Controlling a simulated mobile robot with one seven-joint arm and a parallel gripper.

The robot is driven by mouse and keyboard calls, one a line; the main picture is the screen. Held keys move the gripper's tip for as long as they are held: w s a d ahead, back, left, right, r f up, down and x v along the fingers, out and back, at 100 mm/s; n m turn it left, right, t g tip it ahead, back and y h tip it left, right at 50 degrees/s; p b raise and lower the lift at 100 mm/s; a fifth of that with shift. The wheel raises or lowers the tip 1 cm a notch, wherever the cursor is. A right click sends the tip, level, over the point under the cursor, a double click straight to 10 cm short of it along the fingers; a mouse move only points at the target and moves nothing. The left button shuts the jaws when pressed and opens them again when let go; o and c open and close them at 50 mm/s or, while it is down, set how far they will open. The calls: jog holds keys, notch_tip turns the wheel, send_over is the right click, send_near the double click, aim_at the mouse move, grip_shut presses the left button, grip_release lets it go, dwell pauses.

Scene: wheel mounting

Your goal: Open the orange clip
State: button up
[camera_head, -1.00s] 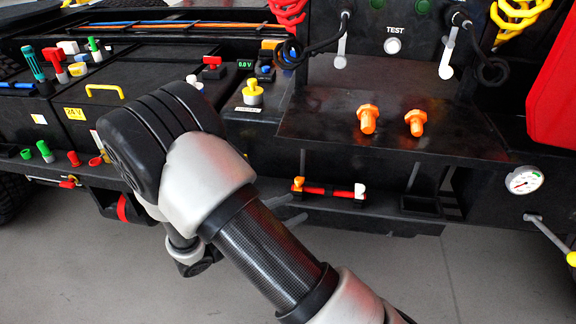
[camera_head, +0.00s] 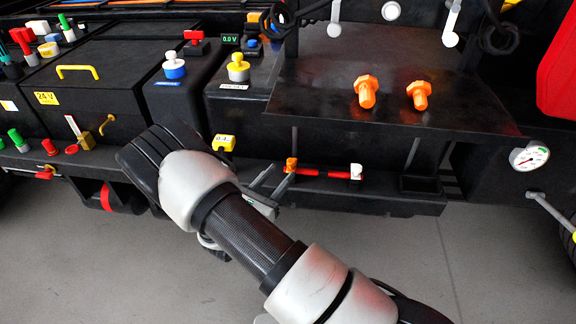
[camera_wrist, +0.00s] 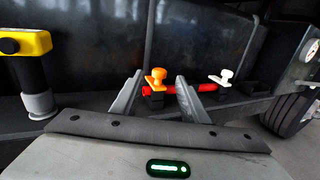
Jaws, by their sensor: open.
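The orange clip (camera_head: 291,164) sits at the left end of a red bar (camera_head: 322,173) on the low black ledge. In the wrist view the orange clip (camera_wrist: 156,77) stands upright over the red bar (camera_wrist: 185,89), between my gripper's two fingers. My gripper (camera_wrist: 158,85) is open, with one finger to the left of the clip and one to the right. I see no contact between fingers and clip. In the head view my gripper (camera_head: 275,183) reaches the ledge from the left, close to the clip. A white clip (camera_head: 356,171) holds the bar's right end.
A yellow block on a post (camera_wrist: 25,45) stands at the left in the wrist view. Two orange bolts (camera_head: 366,91) stand on the black plate above the ledge. A pressure gauge (camera_head: 529,157) is at the right. The floor in front is clear.

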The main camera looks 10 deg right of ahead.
aim_at(288, 164)
jog(key=x, duration=0.5)
jog(key=shift+w+d, duration=0.3)
